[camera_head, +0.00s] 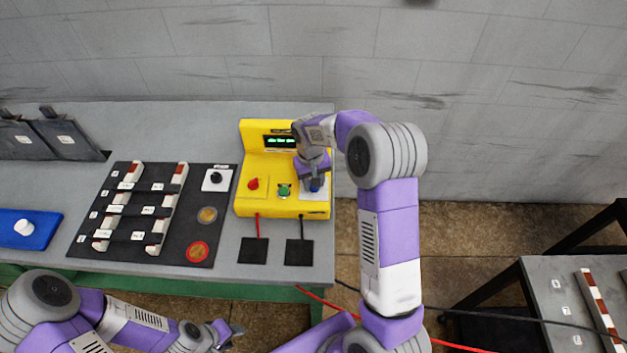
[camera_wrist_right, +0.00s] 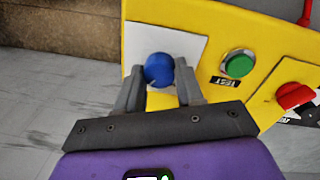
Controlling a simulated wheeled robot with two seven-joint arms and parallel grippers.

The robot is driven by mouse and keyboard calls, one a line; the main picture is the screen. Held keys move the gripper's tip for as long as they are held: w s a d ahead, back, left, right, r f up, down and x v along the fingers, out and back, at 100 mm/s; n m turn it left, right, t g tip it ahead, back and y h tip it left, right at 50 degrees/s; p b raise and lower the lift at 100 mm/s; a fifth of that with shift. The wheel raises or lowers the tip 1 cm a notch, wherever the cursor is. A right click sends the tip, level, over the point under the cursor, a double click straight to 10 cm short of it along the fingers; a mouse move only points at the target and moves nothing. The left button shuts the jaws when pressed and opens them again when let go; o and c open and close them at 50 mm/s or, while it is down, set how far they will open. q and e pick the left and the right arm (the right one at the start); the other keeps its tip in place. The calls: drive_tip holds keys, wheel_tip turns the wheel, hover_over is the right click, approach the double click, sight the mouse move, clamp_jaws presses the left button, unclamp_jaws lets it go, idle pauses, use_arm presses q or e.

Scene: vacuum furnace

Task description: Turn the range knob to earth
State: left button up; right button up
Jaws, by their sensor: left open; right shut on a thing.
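The yellow tester box (camera_head: 285,205) stands on the grey bench. It carries a blue knob (camera_head: 315,185) on a white plate, a green button (camera_head: 284,191) and a red knob (camera_head: 253,183). My right gripper (camera_head: 316,181) is at the blue knob. In the right wrist view its fingers (camera_wrist_right: 158,82) are shut on the blue knob (camera_wrist_right: 159,68), one on each side. The green button (camera_wrist_right: 238,63) is labelled TEST. The markings around the blue knob cannot be read. My left gripper (camera_head: 236,331) is open and empty, low in front of the bench.
Left of the tester lies a black board (camera_head: 120,240) with rods, a small black knob (camera_head: 216,178) and round discs. A blue block (camera_head: 25,232) lies farther left. Red and black leads run from the tester to two black pads (camera_head: 254,251). Another table stands at right.

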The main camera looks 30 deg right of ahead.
drive_tip(key=o, duration=1)
drive_tip(key=shift+o, duration=0.2)
drive_tip(key=shift+a+r+p, duration=0.15)
drive_tip(key=shift+r+p, duration=0.3)
drive_tip(key=shift+r, duration=3.4)
